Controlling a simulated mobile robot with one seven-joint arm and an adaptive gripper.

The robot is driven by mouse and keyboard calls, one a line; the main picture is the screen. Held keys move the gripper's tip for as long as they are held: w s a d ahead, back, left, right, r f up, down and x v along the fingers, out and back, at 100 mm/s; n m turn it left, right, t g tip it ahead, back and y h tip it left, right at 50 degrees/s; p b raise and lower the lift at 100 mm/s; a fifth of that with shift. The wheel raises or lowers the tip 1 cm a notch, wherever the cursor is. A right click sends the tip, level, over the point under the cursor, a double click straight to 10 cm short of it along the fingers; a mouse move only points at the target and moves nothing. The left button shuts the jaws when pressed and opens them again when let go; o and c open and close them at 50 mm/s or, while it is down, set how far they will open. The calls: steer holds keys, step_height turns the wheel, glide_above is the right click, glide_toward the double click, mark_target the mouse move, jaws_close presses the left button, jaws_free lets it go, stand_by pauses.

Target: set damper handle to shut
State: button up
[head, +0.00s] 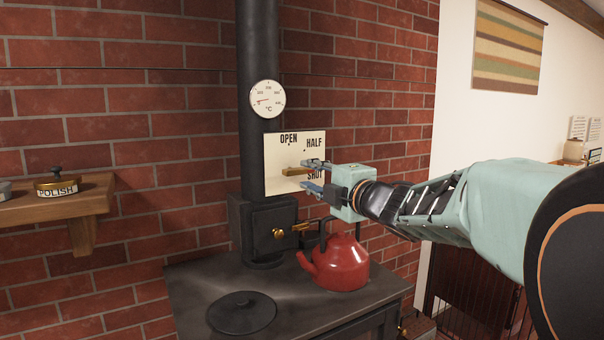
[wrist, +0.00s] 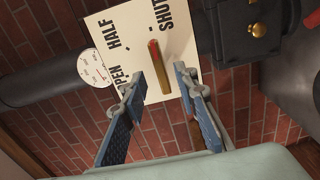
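The damper handle (head: 294,171) is a brass bar on a cream plate (head: 275,147) marked OPEN, HALF and SHUT. In the wrist view the handle (wrist: 161,73) has a red end that points between HALF and SHUT, nearer SHUT. My gripper (head: 312,177) is open in front of the plate and covers part of the SHUT label. In the wrist view the open fingers of my gripper (wrist: 160,82) lie on either side of the handle's lower end. I see gaps beside the handle; whether a finger touches it I cannot tell.
A black stovepipe (head: 258,60) with a round dial (head: 266,99) stands behind the plate. A red kettle (head: 341,264) sits on the black stove (head: 205,285) below my gripper. A wooden shelf (head: 90,203) with a polish tin (head: 57,184) is at the left.

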steer(key=v, duration=0.6)
steer(key=shift+s+d, duration=0.2)
steer(key=shift+s, duration=0.05)
steer(key=shift+d, duration=0.1)
